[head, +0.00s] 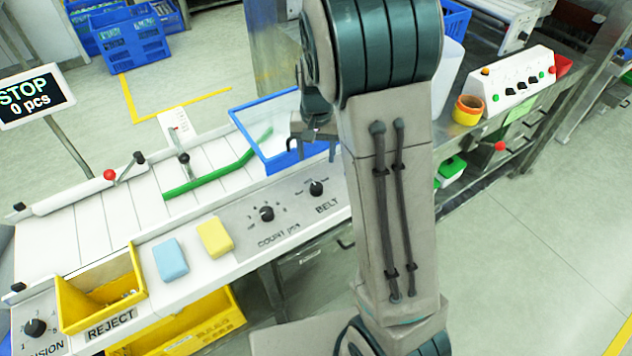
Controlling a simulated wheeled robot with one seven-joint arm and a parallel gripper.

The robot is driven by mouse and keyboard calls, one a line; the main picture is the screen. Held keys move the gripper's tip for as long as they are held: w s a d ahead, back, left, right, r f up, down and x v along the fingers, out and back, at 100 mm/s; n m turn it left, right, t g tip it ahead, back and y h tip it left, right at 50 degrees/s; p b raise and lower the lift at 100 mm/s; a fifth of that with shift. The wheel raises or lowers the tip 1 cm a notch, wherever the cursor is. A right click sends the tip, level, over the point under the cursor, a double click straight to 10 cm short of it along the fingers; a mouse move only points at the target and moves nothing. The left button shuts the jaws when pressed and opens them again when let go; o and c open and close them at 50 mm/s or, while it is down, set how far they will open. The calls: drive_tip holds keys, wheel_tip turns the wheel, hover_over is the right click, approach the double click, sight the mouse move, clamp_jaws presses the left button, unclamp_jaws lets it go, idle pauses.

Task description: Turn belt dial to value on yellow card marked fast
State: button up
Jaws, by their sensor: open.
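The belt dial (316,188) is a black knob on the grey panel, above the word BELT. Its scale marks are too small to read. My gripper (314,138) is open, partly hidden by my arm, and appears above the blue-rimmed bin, up and behind the belt dial in the picture. It is apart from the dial and I see nothing held in it. I can make out no yellow card marked fast. A plain yellow block (214,238) lies on the front ledge, with no writing visible on it.
The count dial (267,213) sits left of the belt dial. A blue block (170,259) lies beside the yellow one. The yellow reject bin (100,287) and vision dial (35,327) are at lower left. A blue-rimmed bin (262,150) stands behind the panel. A sign (36,96) reads STOP, 0 pcs.

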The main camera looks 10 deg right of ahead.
sight(316, 186)
wheel_tip(316, 186, down, 12)
drive_tip(key=shift+r+p, duration=0.1)
drive_tip(key=shift+p, duration=0.5)
drive_tip(key=c, duration=1)
